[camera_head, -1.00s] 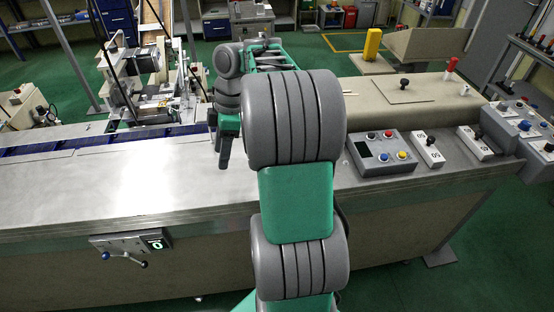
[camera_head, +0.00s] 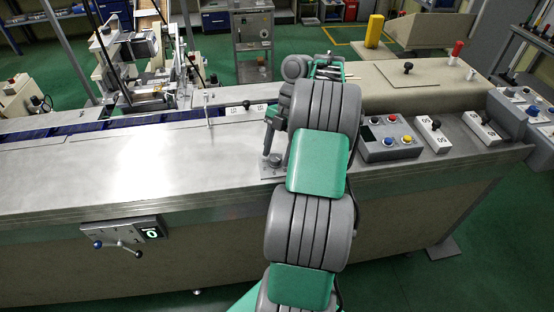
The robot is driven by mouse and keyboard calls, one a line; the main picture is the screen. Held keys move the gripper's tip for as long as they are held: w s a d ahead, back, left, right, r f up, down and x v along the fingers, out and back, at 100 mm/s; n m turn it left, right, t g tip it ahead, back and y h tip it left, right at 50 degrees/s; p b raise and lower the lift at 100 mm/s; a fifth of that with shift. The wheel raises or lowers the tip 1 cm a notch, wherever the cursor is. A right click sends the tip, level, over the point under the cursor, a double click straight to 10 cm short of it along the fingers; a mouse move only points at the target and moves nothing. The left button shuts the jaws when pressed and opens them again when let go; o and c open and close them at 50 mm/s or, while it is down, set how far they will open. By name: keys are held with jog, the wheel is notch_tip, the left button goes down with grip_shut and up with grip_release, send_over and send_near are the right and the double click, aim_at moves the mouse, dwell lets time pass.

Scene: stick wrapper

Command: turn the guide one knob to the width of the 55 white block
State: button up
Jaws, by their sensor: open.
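My gripper (camera_head: 270,142) hangs over the steel table, left of my arm, fingers pointing down. It is open, and nothing shows between the fingers. A grey knob (camera_head: 275,160) on a small plate stands just below and beside the fingers; contact cannot be told. Two white blocks with black knobs, one in the middle right (camera_head: 433,134) and one farther right (camera_head: 482,127), carry black numbers too small to read surely. Two small white marked blocks (camera_head: 232,111) lie near the table's back edge. Which knob is guide one, and which block is 55, I cannot tell.
A grey control box (camera_head: 390,138) with coloured buttons stands right of my arm. A thin upright post (camera_head: 207,108) rises left of the gripper. The table's left part is clear.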

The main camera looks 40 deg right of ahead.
jog(key=shift+c, duration=0.3)
grip_shut()
jog(key=shift+a, duration=0.1)
